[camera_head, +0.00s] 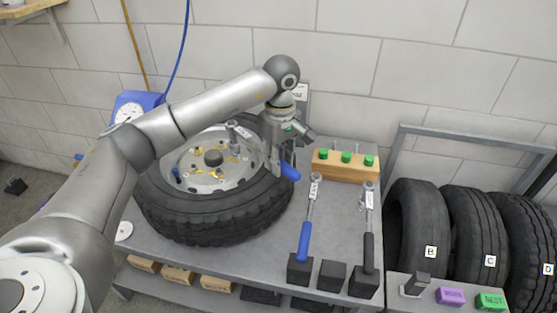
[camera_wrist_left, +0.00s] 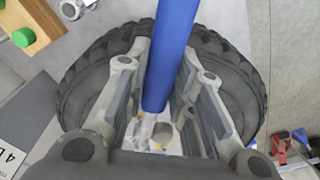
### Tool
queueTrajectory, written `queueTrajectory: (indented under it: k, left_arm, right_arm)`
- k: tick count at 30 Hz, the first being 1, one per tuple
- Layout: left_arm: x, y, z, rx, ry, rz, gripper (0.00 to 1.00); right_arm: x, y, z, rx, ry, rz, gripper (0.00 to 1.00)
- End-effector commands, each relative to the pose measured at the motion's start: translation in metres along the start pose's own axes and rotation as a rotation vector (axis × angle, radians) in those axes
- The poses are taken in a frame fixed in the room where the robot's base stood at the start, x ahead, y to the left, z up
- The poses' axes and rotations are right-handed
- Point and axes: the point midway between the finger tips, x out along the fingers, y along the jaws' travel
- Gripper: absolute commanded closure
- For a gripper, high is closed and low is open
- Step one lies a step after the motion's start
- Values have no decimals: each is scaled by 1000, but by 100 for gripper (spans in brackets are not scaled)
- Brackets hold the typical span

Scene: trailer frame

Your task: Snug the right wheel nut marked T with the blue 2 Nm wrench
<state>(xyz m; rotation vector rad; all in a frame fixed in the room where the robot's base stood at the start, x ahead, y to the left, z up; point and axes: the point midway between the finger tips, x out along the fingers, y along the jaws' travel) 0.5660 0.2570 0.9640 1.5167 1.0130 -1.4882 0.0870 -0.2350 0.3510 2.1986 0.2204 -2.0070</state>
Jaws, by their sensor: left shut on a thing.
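A wheel with a black tyre (camera_head: 215,228) and silver rim (camera_head: 190,181) lies flat on the bench. Several small yellow marks surround its dark hub (camera_head: 213,158); no T can be read. My left gripper (camera_head: 280,163) is above the tyre's right side, shut on a wrench's blue handle (camera_head: 290,172). The blue handle also shows between its fingers in the left wrist view (camera_wrist_left: 172,50). A wrench head with a white tag (camera_head: 243,132) is over the rim, left of the gripper; the tag is unreadable. My right gripper is out of view.
Tyres marked B (camera_head: 420,215), C and D stand at right. A blue gauge (camera_head: 128,108) is behind the wheel.

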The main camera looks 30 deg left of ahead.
Motion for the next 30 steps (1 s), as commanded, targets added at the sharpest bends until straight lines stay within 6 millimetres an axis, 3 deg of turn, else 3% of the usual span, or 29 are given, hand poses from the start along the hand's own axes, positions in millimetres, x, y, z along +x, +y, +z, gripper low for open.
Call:
queueTrajectory:
  k: [10, 22, 30]
  left_arm:
    - [-6, 0, -1, 0, 2, 3, 100]
    - [-40, 0, -2, -1, 3, 3, 100]
    - [-41, 0, -1, -1, 2, 2, 100]
  right_arm:
    - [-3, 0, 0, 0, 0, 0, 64]
    - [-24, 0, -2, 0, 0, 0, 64]
    - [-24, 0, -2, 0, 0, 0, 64]
